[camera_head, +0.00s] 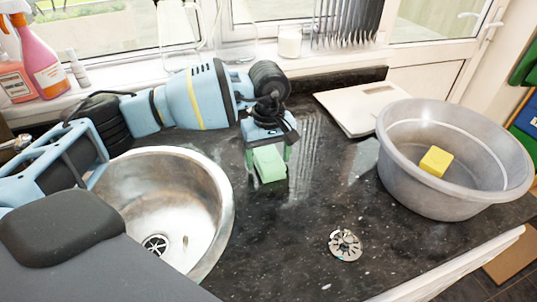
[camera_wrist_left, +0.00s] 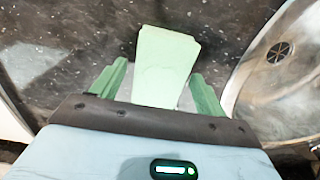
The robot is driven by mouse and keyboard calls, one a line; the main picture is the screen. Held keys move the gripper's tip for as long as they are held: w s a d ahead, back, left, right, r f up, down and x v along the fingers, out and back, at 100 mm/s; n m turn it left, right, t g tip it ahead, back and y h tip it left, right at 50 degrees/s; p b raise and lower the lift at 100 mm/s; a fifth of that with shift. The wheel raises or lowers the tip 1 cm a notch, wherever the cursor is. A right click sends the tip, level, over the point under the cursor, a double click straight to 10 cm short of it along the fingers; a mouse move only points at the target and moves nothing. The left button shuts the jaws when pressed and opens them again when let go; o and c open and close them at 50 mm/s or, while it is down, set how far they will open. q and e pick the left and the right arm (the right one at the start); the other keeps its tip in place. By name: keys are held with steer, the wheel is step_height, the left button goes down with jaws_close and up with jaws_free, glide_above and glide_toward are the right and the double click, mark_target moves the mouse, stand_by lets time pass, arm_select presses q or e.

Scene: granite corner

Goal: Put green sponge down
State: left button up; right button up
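The green sponge (camera_head: 269,163) is a pale green block on the dark granite counter, just right of the sink. It also shows in the left wrist view (camera_wrist_left: 165,62). My left gripper (camera_head: 268,160) points down over it, with one green finger on each side. In the left wrist view the fingers (camera_wrist_left: 160,72) stand slightly apart from the sponge, with narrow gaps on both sides, so the gripper looks open around it. The sponge's underside is hidden. My right gripper is not in view.
A round steel sink (camera_head: 212,190) lies left of the sponge. A grey basin (camera_head: 400,170) holding a yellow sponge (camera_head: 435,161) stands at the right. A white scale-like slab (camera_head: 345,108) lies behind, and a metal drain strainer (camera_head: 345,245) in front. Counter between them is clear.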

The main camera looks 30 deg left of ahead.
mark_target(269, 157)
arm_select(q)
steer(key=shift+r, duration=0.15)
step_height(269, 157, up, 12)
stand_by(0.6)
stand_by(0.5)
